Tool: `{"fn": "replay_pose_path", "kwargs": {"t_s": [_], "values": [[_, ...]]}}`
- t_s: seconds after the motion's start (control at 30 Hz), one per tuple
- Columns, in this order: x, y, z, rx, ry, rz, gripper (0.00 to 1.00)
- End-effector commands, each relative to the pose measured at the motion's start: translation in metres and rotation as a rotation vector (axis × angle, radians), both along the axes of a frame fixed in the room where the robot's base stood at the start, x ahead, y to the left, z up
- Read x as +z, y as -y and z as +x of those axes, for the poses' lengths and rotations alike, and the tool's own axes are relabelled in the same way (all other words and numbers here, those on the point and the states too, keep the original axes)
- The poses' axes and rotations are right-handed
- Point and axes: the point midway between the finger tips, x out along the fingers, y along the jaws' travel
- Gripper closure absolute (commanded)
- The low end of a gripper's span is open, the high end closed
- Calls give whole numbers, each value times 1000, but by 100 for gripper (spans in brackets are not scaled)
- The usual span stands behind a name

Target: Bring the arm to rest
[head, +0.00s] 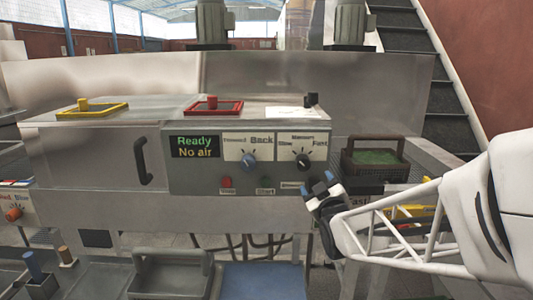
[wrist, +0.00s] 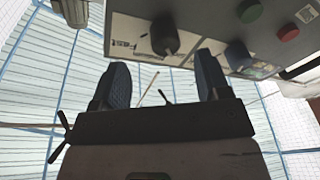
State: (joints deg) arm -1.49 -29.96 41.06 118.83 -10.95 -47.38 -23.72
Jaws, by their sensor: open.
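My gripper (head: 320,189) is at the right of the head view, just in front of the lower right corner of the control panel (head: 212,187). Its two blue-tipped fingers are apart with nothing between them. In the wrist view my gripper (wrist: 168,85) also shows open and empty, with the panel's underside edge and black knob (wrist: 164,38) beyond it. My white arm reaches in from the right edge of the head view. I cannot tell whether the fingertips touch the panel.
The panel display (head: 195,146) reads "Ready" and "No air". A dark basket with green contents (head: 375,157) stands right of the panel, close to my arm. A grey tray (head: 172,273) and a blue surface (head: 262,278) lie below. Yellow (head: 92,110) and red (head: 213,107) frames sit on top.

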Motion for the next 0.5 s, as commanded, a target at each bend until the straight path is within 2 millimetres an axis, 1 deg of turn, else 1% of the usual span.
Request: {"fn": "replay_pose_path", "kwargs": {"t_s": [0.03,0.27,0.5], "values": [[1,3,-5,-11,-41,10,31],[-8,17,-35,-76,-287,68,31],[-20,30,-79,-154,-541,137,31]]}}
